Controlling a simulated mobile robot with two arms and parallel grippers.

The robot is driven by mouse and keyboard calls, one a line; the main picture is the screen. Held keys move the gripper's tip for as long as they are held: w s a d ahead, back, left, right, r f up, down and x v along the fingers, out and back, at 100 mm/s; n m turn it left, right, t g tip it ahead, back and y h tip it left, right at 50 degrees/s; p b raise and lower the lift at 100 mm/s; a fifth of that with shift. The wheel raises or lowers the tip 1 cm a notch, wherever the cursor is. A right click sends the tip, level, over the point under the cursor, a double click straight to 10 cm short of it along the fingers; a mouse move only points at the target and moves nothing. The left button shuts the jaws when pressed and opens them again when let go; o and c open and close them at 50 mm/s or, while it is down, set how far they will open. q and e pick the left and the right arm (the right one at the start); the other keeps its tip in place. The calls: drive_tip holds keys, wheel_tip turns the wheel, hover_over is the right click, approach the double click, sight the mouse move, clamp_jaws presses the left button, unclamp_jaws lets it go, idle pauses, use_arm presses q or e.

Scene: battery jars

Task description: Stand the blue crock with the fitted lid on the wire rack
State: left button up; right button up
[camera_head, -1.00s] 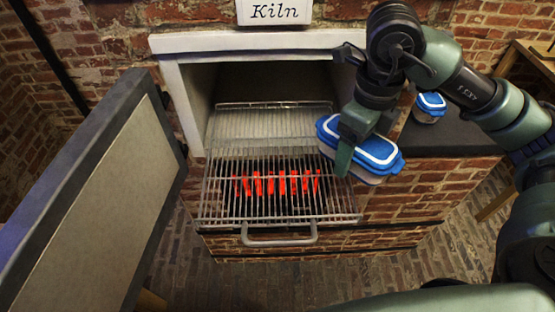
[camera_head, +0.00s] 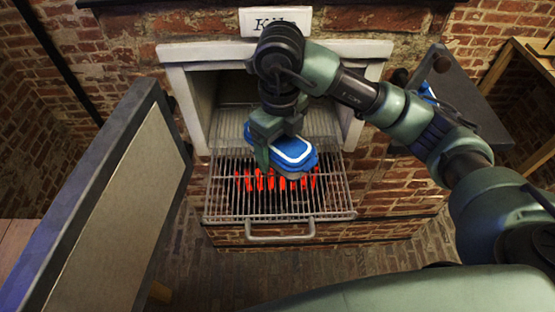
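The blue crock (camera_head: 294,150), a rectangular container with a fitted blue lid that has a white line around its top, hangs over the wire rack (camera_head: 222,205). My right gripper (camera_head: 270,142) is shut on it, with one finger showing at its left side. The far finger is hidden. The rack is pulled partly out of the kiln opening, and its bars are empty where I can see them. Whether the crock's base touches the bars is hard to tell; it looks held above them. My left gripper is not in view.
Red glowing elements (camera_head: 258,181) show beneath the bars. The open kiln door (camera_head: 120,190) stands at the left. The white kiln frame (camera_head: 190,100) surrounds the opening. Another blue-lidded container (camera_head: 428,91) is mostly hidden behind my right arm on the dark counter (camera_head: 470,90).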

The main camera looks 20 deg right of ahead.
drive_tip(key=shift+f, duration=0.8)
wheel_tip(320, 180, down, 3)
drive_tip(key=shift+r+p, duration=0.1)
drive_tip(key=shift+p, duration=0.65)
drive_tip(key=shift+w+a+f, duration=0.1)
drive_tip(key=shift+f, duration=0.3)
drive_tip(key=shift+f, duration=0.1)
drive_tip(key=o, duration=1.7)
drive_tip(key=shift+f, duration=0.15)
drive_tip(key=o, duration=0.4)
